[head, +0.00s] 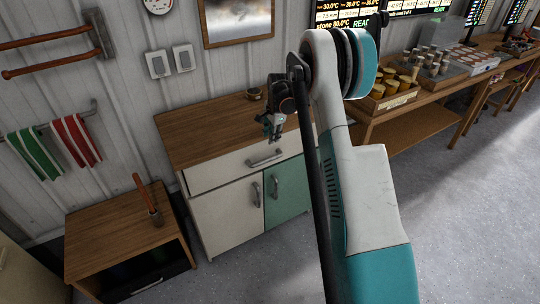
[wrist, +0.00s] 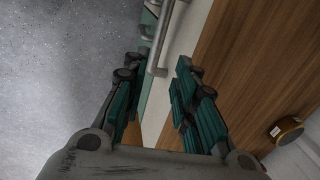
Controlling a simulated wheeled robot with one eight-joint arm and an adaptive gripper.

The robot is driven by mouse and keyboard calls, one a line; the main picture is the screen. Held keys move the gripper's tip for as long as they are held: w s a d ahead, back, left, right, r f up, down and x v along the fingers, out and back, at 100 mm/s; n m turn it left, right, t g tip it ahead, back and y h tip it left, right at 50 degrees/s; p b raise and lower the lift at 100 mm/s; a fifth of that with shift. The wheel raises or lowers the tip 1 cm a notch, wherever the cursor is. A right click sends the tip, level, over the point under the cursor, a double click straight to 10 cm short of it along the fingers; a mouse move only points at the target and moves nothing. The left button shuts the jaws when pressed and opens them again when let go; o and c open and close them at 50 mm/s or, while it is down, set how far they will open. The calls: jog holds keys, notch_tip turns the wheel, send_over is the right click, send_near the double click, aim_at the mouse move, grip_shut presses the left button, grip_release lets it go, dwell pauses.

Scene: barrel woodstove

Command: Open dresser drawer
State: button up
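The dresser (head: 180,137) has a wooden top, and its white drawer (head: 215,174) looks closed. A silver bar handle (head: 266,158) is on the drawer front. My gripper (head: 270,132) is above the dresser's front part, over the drawer handle in the picture. In the wrist view my gripper (wrist: 157,74) is open and empty, its teal-padded fingers spread. The handle (wrist: 160,38) shows beyond the fingertips, between their lines, and no contact is visible. The wooden top (wrist: 235,60) lies to the right there.
Below the drawer are a white door (head: 228,215) and a green door (head: 288,190). A small round tin (head: 254,93) stands on the top. A low wooden cabinet (head: 105,230) stands left. A long bench (head: 440,95) stands right. The grey floor in front is clear.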

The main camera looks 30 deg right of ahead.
aim_at(269, 158)
jog(key=b+x, duration=0.1)
jog(key=x, duration=0.4)
jog(key=b+x, duration=0.1)
jog(key=x, duration=0.4)
jog(key=b+x, duration=0.1)
jog(key=x, duration=0.4)
jog(key=shift+s+d+b, duration=0.15)
jog(key=shift+d+b, duration=0.1)
jog(key=shift+b, duration=0.15)
jog(key=shift+c, duration=0.2)
grip_shut()
